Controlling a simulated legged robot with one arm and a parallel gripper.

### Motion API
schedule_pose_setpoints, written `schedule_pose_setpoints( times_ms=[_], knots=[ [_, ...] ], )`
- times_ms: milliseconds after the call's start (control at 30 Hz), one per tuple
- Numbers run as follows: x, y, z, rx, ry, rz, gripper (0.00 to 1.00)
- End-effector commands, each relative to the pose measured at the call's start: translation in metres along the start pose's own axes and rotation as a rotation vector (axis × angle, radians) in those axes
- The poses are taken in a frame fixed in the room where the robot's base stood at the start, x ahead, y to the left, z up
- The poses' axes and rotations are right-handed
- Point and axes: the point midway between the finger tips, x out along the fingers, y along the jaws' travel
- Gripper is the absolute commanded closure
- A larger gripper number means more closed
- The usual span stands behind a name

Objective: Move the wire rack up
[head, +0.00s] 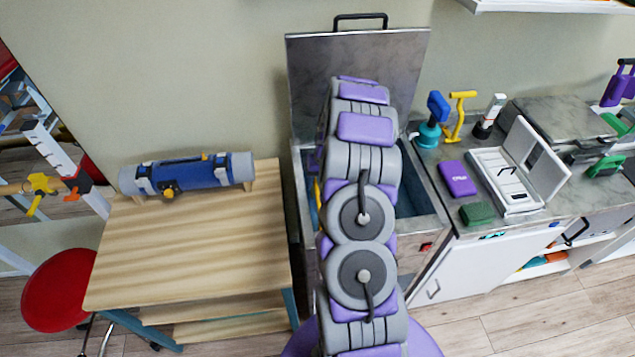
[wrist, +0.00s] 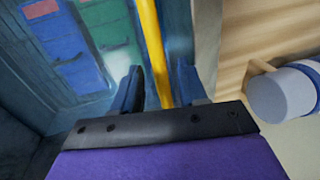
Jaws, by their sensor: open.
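The wire rack shows as a yellow bar (wrist: 152,45) in the wrist view, running from the top edge down between the fingers of my gripper (wrist: 158,88). My gripper is open, with one dark blue finger on each side of the bar; I cannot tell whether either touches it. Blue and green packs (wrist: 82,72) lie beyond, to the left of the bar, inside the tank. In the head view the open metal tank (head: 432,222) stands at centre, its lid (head: 305,75) raised. My arm hides my gripper and most of the rack there.
A wooden table (head: 190,240) stands left of the tank, with a blue and grey roll (head: 190,174) on it. Right of the tank, a counter (head: 430,158) carries a purple box (head: 457,178), a white case (head: 505,185) and small tools. A red stool (head: 58,288) is at far left.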

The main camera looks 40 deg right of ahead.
Motion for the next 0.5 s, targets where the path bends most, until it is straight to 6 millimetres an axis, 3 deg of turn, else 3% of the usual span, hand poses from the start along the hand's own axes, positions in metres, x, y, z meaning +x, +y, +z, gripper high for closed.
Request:
schedule_pose_setpoints(
  times_ms=[167,500],
  knots=[
    [-0.0003,-0.0001,-0.0001,0.000,0.000,0.000,0.59],
    [-0.0003,0.0001,-0.0002,0.000,0.000,0.000,0.91]
  ],
)
